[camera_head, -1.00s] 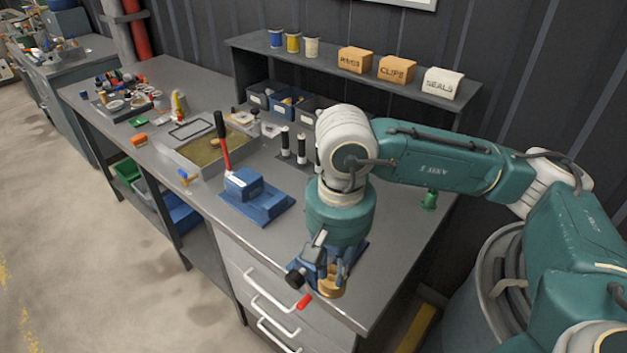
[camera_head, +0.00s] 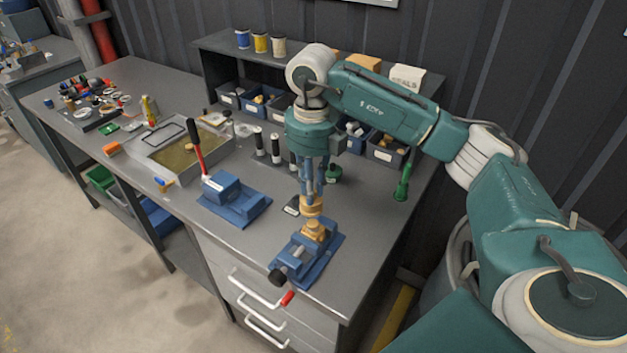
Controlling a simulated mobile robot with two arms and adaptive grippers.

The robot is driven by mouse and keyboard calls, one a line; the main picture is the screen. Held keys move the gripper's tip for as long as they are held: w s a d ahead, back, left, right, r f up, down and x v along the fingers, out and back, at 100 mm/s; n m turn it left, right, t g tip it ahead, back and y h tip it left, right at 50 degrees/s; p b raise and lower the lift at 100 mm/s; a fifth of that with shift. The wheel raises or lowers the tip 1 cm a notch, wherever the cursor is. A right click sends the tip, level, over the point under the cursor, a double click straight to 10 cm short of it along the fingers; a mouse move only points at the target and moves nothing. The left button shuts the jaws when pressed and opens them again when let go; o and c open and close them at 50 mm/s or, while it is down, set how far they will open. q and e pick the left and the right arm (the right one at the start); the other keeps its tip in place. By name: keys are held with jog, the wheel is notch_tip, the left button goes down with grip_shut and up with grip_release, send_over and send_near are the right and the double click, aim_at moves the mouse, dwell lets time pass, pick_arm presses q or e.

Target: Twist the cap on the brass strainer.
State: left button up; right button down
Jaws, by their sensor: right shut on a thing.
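The brass strainer body (camera_head: 316,231) stands upright in a blue vise (camera_head: 291,256) near the bench's front right corner. My right gripper (camera_head: 311,193) points straight down above the vise, its fingers shut on a tan brass cap (camera_head: 311,206). The cap is just above the strainer body; I cannot tell whether the two touch. My left gripper is not in view.
A blue press with a red lever (camera_head: 233,200) stands left of the vise. A shallow tray (camera_head: 190,147), small bins and upright black-and-white cylinders lie farther back. A green bottle-like object (camera_head: 402,185) stands at right.

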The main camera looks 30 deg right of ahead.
jog(key=shift+w+d+m, duration=0.2)
jog(key=shift+d+m, duration=0.25)
jog(key=shift+m, duration=0.65)
jog(key=shift+f+b, duration=2.4)
jog(key=shift+f, duration=1)
jog(key=shift+f+b, duration=0.45)
jog(key=shift+f, duration=0.2)
jog(key=shift+r+m+p, duration=0.1)
jog(key=shift+m+p, duration=0.2)
jog(key=shift+m, duration=0.7)
jog(key=m, duration=0.3)
jog(key=shift+m+p, duration=0.55)
jog(key=shift+m, duration=0.65)
jog(key=m, duration=0.2)
jog(key=shift+m, duration=0.4)
